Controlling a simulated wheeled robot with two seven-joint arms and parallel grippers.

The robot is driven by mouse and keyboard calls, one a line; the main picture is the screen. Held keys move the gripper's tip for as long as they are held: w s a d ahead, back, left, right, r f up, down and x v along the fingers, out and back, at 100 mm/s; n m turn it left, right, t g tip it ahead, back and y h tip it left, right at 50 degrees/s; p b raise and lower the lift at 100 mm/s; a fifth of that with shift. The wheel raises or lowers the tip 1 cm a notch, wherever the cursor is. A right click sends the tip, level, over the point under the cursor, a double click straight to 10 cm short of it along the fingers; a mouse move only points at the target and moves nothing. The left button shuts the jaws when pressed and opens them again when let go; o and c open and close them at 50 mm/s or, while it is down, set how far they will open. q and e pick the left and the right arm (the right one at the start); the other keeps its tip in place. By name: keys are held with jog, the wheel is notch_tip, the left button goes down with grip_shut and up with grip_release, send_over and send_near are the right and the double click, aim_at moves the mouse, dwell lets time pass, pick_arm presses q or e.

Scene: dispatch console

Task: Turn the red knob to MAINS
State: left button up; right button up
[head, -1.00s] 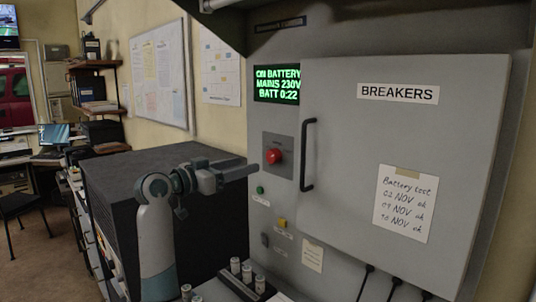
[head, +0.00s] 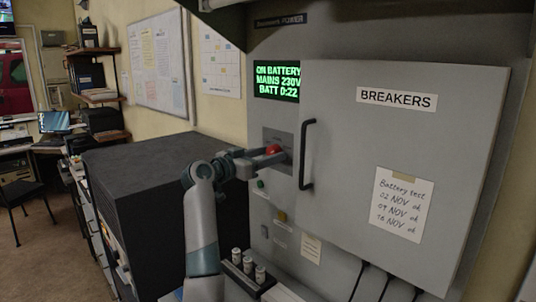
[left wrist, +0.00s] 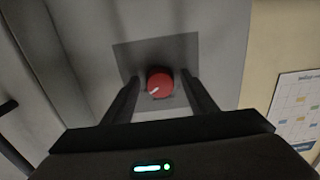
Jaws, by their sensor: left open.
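The red knob (head: 273,150) sits on a grey square plate (head: 279,138) on the cabinet front, left of the door handle. In the left wrist view the red knob (left wrist: 159,83) shows a white pointer mark toward its lower left. My left gripper (head: 277,158) is at the knob. In the left wrist view its fingers (left wrist: 160,92) are spread, one on each side of the knob, with visible gaps. The plate's lettering cannot be read. A display (head: 277,81) above reads ON BATTERY, MAINS 230V, BATT 0:22. My right gripper is not in view.
The breaker door (head: 400,150) with its black vertical handle (head: 308,155) is just right of the knob. A green button (head: 260,184) and a yellow one (head: 282,216) are below. A dark cabinet (head: 140,190) stands left, and small cylinders (head: 248,266) stand below.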

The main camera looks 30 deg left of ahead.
pick_arm(q)
jog(key=shift+c, duration=0.3)
jog(key=c, duration=1)
jog(key=shift+n, duration=1.3)
jog(key=shift+n+p, duration=0.4)
jog(key=shift+n, duration=0.8)
jog(key=n+p, duration=0.1)
jog(key=n, duration=0.2)
jog(key=shift+r+n, duration=0.15)
jog(key=shift+n, duration=0.15)
jog(key=shift+d+n+p, duration=0.1)
jog(key=shift+n+p, duration=0.85)
jog(key=shift+n, duration=0.65)
